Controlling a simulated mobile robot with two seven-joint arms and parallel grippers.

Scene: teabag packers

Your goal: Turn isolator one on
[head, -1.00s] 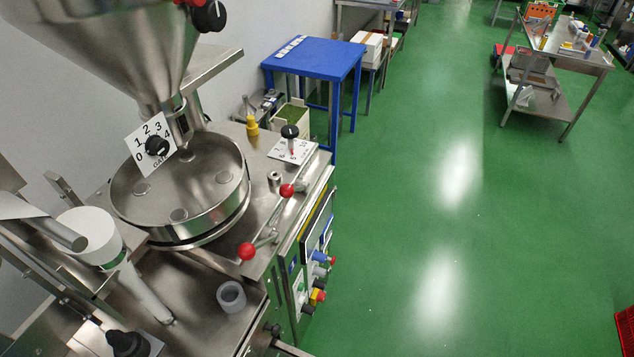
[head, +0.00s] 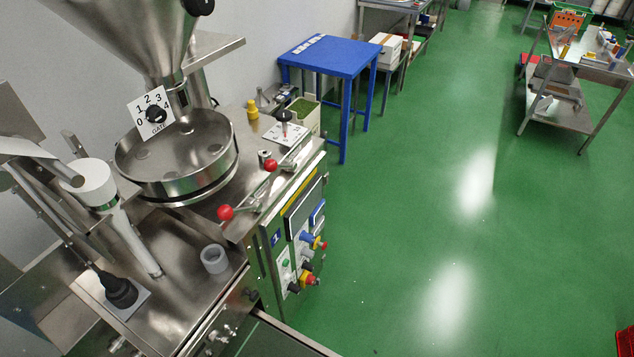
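The packing machine with a steel hopper (head: 130,35) and round pan (head: 180,160) stands at the left. Its side control panel (head: 300,245) carries a small blue label (head: 276,240), a dark display, and several coloured buttons and knobs. A red and yellow control (head: 309,280) sits low on the panel, with a blue one (head: 307,238) higher up. A black knob on a white plate (head: 120,290) is on the machine's lower top. I cannot tell which control is isolator one, or whether it is on or off. Neither of my grippers is in view.
Two red ball-ended levers (head: 225,212) stick out near the machine's top edge. A blue table (head: 330,57) stands behind it. A steel trolley (head: 560,95) is at the back right. The green floor (head: 430,230) right of the machine is clear.

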